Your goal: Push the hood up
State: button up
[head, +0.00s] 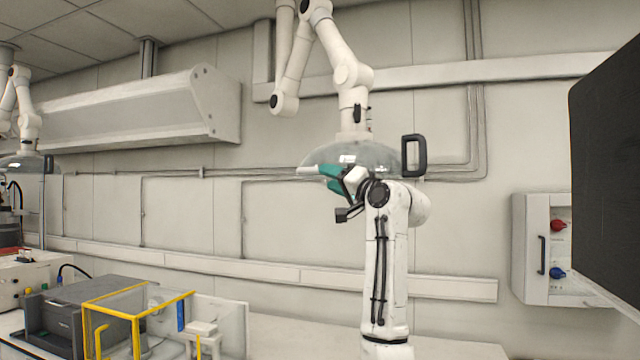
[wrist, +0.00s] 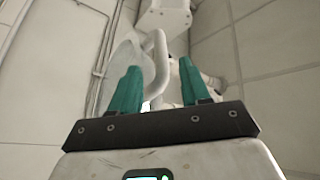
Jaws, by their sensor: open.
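The hood is a clear dome (head: 352,154) hanging from a white jointed extraction arm (head: 345,70), with a dark loop handle (head: 413,156) on its right side. My gripper (head: 328,177) is at the dome's lower edge in the head view, teal fingers pointing left. In the wrist view my gripper (wrist: 159,64) is open, its two fingers apart. A pale curved tube (wrist: 160,62) shows between the fingers, nearer the left one, and the clear dome (wrist: 122,62) lies beyond to the left. I cannot tell whether a finger touches the hood.
A long wall cabinet (head: 130,112) is at upper left. A bench holds a yellow-framed clear box (head: 137,320). A second extraction hood (head: 22,163) hangs at far left. A wall box (head: 545,250) with red and blue knobs and a dark panel (head: 610,160) are at right.

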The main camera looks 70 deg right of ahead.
jog(key=shift+b+v, duration=0.4)
jog(key=shift+v, duration=1.3)
